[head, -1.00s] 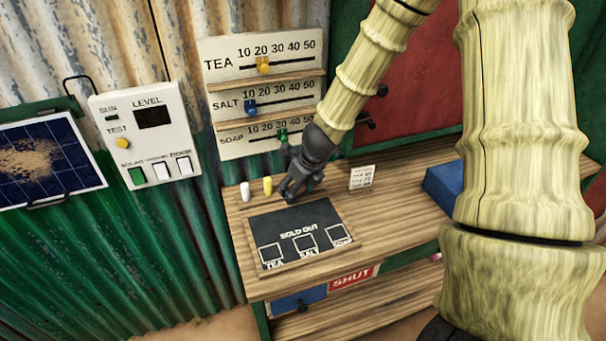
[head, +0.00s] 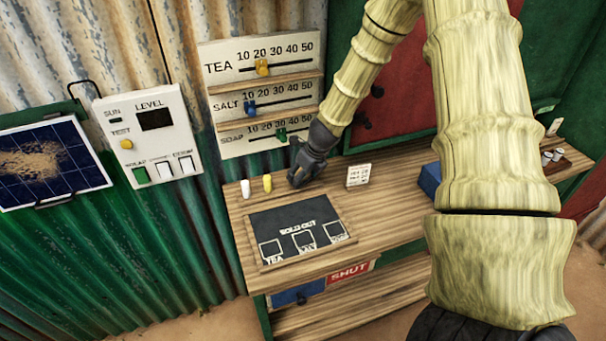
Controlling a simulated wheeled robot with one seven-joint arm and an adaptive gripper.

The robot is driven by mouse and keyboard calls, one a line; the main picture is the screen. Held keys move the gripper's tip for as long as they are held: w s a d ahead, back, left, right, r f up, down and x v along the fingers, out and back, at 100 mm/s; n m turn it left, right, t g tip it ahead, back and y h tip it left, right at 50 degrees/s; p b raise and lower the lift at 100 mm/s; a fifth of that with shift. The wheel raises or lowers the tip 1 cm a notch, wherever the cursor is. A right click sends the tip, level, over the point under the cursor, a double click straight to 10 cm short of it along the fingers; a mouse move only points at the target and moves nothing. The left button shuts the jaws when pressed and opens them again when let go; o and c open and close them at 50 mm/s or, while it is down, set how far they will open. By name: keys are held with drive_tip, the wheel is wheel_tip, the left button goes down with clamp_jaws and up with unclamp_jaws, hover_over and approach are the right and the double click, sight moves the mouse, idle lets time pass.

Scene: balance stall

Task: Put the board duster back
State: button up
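My gripper (head: 298,180) is dark grey and points down at the wooden counter, just behind the slate board (head: 283,219). It is right of a yellow stick (head: 267,183). Its fingers are small and dark, and I cannot tell whether they are open or shut, or whether they touch the counter. I cannot make out a board duster; it may be hidden in or behind my gripper. The slate lies flat in a wooden frame and reads "SOLD OUT" above boxes marked TEA, SALT and one hard to read.
A white stick (head: 245,189) stands beside the yellow one. A small printed card (head: 358,175) stands right of my gripper. A blue box (head: 430,181) is farther right, partly behind my arm. Slider boards (head: 262,88) hang close behind. The counter (head: 385,215) is bare right of the slate.

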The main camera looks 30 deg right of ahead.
drive_tip(key=shift+f, duration=0.3)
drive_tip(key=shift+a, duration=0.1)
drive_tip(key=shift+f, duration=0.15)
drive_tip(key=o, duration=1.1)
drive_tip(key=shift+r, duration=0.25)
drive_tip(key=shift+s+r, duration=0.1)
drive_tip(key=shift+r, duration=0.15)
drive_tip(key=b+v, duration=0.1)
drive_tip(key=v, duration=1)
drive_tip(key=shift+s+r, duration=0.1)
drive_tip(key=shift+s, duration=0.05)
